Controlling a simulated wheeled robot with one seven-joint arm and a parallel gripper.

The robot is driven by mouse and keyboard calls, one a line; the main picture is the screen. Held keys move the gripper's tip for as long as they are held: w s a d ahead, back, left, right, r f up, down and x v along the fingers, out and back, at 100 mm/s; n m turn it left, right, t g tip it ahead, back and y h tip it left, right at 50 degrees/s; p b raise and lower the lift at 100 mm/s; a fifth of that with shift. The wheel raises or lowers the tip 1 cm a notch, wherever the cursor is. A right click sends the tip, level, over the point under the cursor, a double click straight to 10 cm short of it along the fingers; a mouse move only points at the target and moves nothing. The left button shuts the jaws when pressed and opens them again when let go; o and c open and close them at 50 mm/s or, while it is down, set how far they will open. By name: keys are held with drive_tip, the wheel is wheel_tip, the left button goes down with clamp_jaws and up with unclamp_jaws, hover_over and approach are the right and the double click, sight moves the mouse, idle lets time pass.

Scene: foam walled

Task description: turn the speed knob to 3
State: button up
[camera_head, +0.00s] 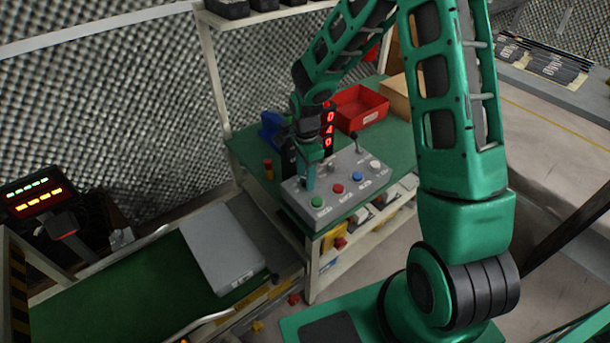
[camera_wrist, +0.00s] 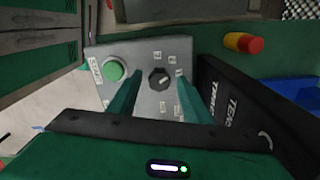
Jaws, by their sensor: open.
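The grey control box (camera_head: 345,183) stands on the green bench top. In the wrist view the dark, faceted speed knob (camera_wrist: 159,78) sits on the box face, with small white number labels around it, too small to read surely. A pale mark shows on the knob; I cannot tell which number it points to. My gripper (camera_wrist: 158,90) is open, its two green fingers on either side of the knob. Contact cannot be judged. In the head view my gripper (camera_head: 309,180) is over the box's left part and hides the knob. A display (camera_head: 329,127) shows red digits.
A green button (camera_head: 317,201) is close to my gripper, with red (camera_head: 338,188) and blue (camera_head: 358,176) buttons and a lever (camera_head: 355,139) farther right. A red bin (camera_head: 360,106) is behind.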

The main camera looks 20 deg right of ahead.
drive_tip(key=c, duration=1.1)
drive_tip(key=shift+o, duration=0.2)
drive_tip(key=shift+n, duration=0.3)
drive_tip(key=n, duration=0.5)
drive_tip(key=shift+w, duration=0.15)
drive_tip(key=n, duration=0.6)
drive_tip(key=shift+w, duration=0.1)
